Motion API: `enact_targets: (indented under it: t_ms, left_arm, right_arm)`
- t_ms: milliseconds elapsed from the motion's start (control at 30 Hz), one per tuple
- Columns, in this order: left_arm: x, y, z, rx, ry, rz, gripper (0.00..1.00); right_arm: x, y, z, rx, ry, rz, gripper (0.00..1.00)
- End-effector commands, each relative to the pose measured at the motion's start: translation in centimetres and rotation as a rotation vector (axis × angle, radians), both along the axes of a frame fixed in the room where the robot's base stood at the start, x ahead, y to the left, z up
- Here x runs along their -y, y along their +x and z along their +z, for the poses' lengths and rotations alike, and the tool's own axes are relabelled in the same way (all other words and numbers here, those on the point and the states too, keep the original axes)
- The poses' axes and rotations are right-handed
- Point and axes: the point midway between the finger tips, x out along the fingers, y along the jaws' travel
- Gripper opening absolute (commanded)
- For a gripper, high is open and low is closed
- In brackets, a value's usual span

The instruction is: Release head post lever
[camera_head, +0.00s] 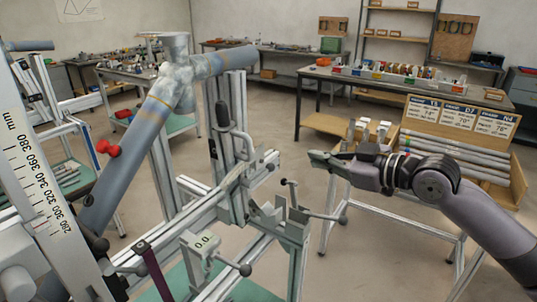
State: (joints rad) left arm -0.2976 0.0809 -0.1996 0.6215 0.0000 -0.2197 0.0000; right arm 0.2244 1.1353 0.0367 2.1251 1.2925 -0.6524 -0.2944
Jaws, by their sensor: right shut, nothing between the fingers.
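The frame jig (205,213) fills the left and middle of the view, with a grey-blue bicycle frame tube (128,140) clamped in it. A toggle lever with a black grip (222,114) stands upright at the middle post. Ball-ended levers show lower down: one at the right (343,219), one at the front (245,269) and a small one (284,182). I cannot tell which is the head post lever. My right gripper (314,158) is shut and empty, pointing left, right of the jig and apart from the levers in the picture. My left gripper is not visible.
A parts bench (395,83) and a tube rack (460,160) stand behind my right arm.

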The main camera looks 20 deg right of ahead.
Motion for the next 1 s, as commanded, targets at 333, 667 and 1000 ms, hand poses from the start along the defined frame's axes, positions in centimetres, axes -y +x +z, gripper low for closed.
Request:
enact_targets:
  t_ms: [333, 667, 1000]
  left_arm:
    - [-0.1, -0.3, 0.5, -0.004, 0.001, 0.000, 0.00]
    - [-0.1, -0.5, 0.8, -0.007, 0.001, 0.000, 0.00]
    - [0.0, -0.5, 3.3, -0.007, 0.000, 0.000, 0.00]
  right_arm:
    - [-1.7, -2.0, 0.9, -0.096, 0.028, 0.060, 0.00]
    - [-1.8, -1.6, 1.0, -0.092, 0.031, 0.058, 0.00]
    - [-4.6, 2.2, 0.1, -0.091, 0.036, 0.062, 0.00]
